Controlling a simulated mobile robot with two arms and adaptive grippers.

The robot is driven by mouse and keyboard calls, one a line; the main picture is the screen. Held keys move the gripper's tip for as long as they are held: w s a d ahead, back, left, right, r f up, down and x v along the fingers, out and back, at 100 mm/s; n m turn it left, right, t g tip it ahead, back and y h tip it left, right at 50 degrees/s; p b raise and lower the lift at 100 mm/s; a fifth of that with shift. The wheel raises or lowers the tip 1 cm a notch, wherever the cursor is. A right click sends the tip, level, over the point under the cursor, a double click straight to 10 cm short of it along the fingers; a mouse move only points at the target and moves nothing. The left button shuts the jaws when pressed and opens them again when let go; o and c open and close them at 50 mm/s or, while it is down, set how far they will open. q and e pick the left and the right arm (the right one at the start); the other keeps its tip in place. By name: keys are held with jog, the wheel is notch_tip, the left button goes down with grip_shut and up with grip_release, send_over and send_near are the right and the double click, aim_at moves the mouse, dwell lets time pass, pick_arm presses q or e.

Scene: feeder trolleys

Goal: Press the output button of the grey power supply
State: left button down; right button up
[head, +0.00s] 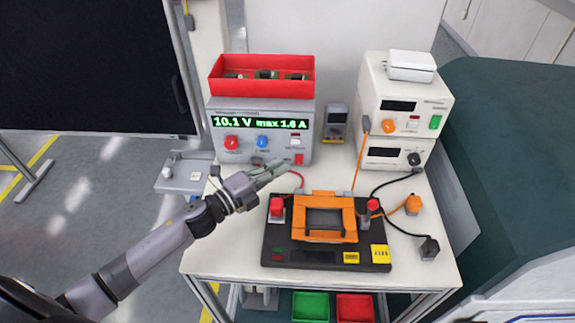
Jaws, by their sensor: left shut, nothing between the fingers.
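The grey power supply (222,160) stands at the back left of the white table, with its front towards me. Its lit green display reads 10.1 V max 1.6 A. Below the display are a red knob (231,142), a blue knob (262,141), a small pale button or switch (295,142) and a red part (299,159) at the lower right. The labels are too small to read, so I cannot tell which is the output button. My left gripper (277,167) is shut and empty, close in front of the lower front panel. Contact cannot be told.
A red bin (262,90) sits on the grey supply. A black test fixture (275,240) with an orange frame (324,238) lies in front. A meter (335,122) and stacked cream instruments (400,105) stand to the right. Red, orange and black cables cross the table.

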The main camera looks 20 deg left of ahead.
pick_arm(q)
jog(key=b+v, duration=0.1)
jog(key=v, duration=0.4)
jog(key=shift+s+r, duration=0.15)
jog(key=shift+s, duration=0.3)
pick_arm(e)
jog(key=shift+w+a+f, duration=0.2)
jog(key=shift+a+f, duration=0.4)
jog(key=shift+f, duration=0.25)
jog(key=shift+w+d, duration=0.1)
pick_arm(q)
notch_tip(320, 180, up, 7)
jog(key=p, duration=0.6)
pick_arm(e)
notch_tip(320, 180, up, 7)
jog(key=shift+w+d, duration=0.2)
jog(key=shift+w, duration=0.05)
jog(key=shift+f, duration=0.1)
jog(key=shift+a, duration=0.1)
